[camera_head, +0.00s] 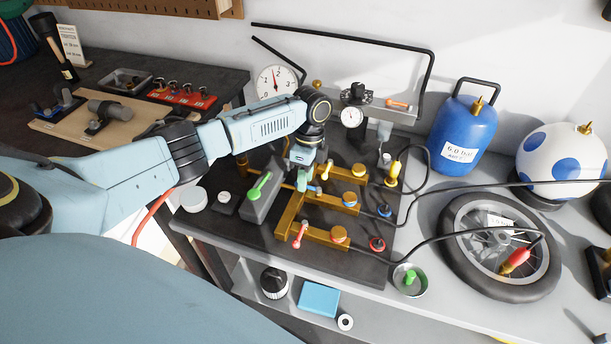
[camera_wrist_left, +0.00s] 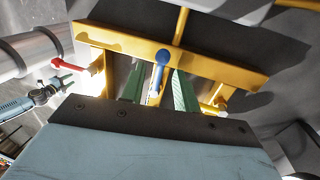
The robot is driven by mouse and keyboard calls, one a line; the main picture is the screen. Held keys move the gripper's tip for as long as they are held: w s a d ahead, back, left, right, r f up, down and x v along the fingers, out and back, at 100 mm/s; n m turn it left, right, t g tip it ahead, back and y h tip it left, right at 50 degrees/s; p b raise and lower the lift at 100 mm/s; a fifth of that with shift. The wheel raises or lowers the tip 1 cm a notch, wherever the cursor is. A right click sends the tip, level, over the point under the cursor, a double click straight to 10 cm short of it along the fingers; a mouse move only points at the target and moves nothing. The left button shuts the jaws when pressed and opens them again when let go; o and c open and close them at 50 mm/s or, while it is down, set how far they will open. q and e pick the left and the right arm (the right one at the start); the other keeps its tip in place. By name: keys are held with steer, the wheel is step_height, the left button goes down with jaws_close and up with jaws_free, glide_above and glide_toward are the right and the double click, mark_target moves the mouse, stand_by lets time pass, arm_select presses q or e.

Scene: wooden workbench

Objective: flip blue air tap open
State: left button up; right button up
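The blue air tap's lever (camera_wrist_left: 160,66) stands on the brass manifold (camera_wrist_left: 105,42), with its round blue end towards the wrist camera. In the head view a bit of the blue lever (camera_head: 316,189) shows beside my left gripper (camera_head: 304,180), which points down over the manifold. In the left wrist view the green fingers of my left gripper (camera_wrist_left: 156,92) are apart, one on each side of the blue lever, with gaps visible. The red lever (camera_head: 300,236) and yellow lever (camera_head: 327,169) sit on neighbouring branches.
A green lever (camera_head: 260,185) on a grey block stands left of the manifold. A pressure gauge (camera_head: 351,117) and pipe rise behind. Black hoses, a blue tank (camera_head: 464,134) and a wheel (camera_head: 459,265) are to the right. A dish (camera_head: 410,290) stands near the front edge.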

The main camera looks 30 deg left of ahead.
arm_select(q)
step_height(320, 180, up, 13)
steer(key=w, duration=0.2)
steer(key=shift+w+a, duration=0.25)
steer(key=shift+a, duration=0.05)
stand_by(0.3)
